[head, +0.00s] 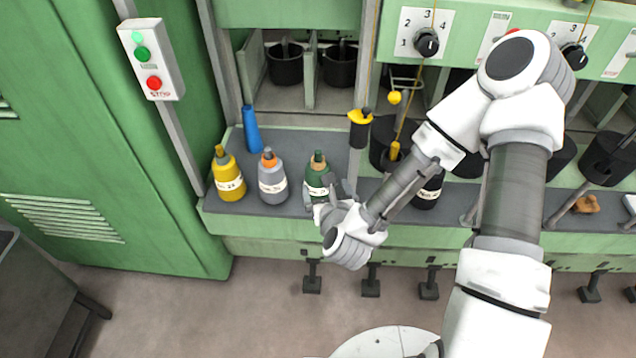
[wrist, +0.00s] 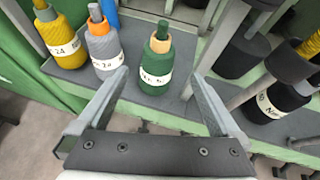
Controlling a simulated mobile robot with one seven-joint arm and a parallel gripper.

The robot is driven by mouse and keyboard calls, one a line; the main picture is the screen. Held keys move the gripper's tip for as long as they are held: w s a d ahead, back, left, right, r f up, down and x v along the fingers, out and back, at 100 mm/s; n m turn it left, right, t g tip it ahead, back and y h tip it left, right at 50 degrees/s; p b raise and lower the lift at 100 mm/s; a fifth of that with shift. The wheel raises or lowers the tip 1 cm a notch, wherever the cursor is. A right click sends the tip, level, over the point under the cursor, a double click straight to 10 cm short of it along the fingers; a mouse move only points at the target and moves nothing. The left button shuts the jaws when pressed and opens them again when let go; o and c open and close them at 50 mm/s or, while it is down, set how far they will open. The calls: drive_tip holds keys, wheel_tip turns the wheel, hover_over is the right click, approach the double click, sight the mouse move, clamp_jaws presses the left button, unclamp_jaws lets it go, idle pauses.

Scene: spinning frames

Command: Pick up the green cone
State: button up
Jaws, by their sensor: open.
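The green cone (head: 317,172) stands upright on the grey shelf, with a white label band and an orange-tan collar at its top. In the wrist view the green cone (wrist: 154,72) is ahead of the fingertips, roughly centred between them. My gripper (head: 325,200) is in front of the cone in the head view and partly overlaps its lower right. In the wrist view my gripper (wrist: 158,82) is open and empty, with its fingers spread wide.
A grey cone (head: 271,178) and a yellow cone (head: 228,174) stand to the left on the shelf (head: 300,139). A blue cone (head: 251,130) is behind them. A black cone (head: 428,191) stands right, past a grey post. A control box (head: 152,60) hangs at left.

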sight(321, 171)
drive_tip(key=shift+m, duration=0.4)
drive_tip(key=b+x, duration=0.6)
drive_tip(key=x, duration=0.6)
drive_tip(key=shift+d, duration=0.1)
drive_tip(key=shift+f+b+x, duration=0.15)
drive_tip(key=shift+b+x, duration=0.1)
drive_tip(key=shift+x, duration=1.1)
drive_tip(key=shift+f+b+x, duration=0.2)
drive_tip(key=shift+b+x, duration=0.05)
drive_tip(key=shift+x, duration=1.1)
drive_tip(key=shift+s, duration=0.15)
clamp_jaws()
